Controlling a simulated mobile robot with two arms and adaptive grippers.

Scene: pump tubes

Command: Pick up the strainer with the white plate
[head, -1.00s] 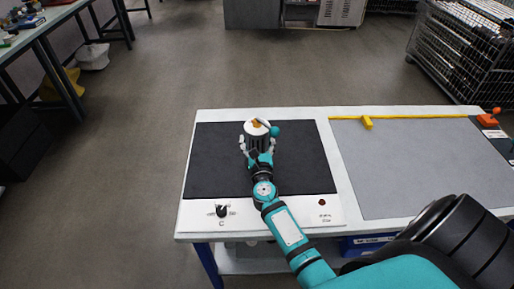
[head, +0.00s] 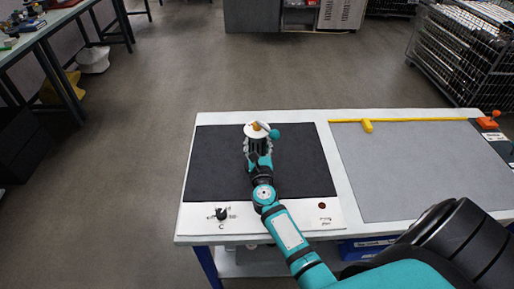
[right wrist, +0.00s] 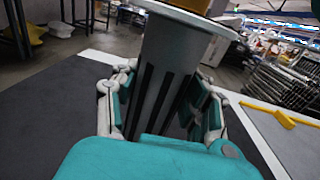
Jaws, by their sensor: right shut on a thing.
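The strainer (right wrist: 166,70) is a grey cylinder with dark slots, topped by the white plate (head: 252,131). My right gripper (head: 258,148) is shut on the strainer over the dark mat. In the right wrist view its fingers (right wrist: 165,100) lie on both sides of the cylinder. The strainer's lower end is hidden behind my gripper. My left gripper is not in view.
The dark mat (head: 215,165) has a white front panel with a black knob (head: 221,213) and a red button (head: 322,206). To its right lies a grey mat (head: 400,170) with a yellow strip and yellow piece (head: 367,126). Both mats are mostly clear.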

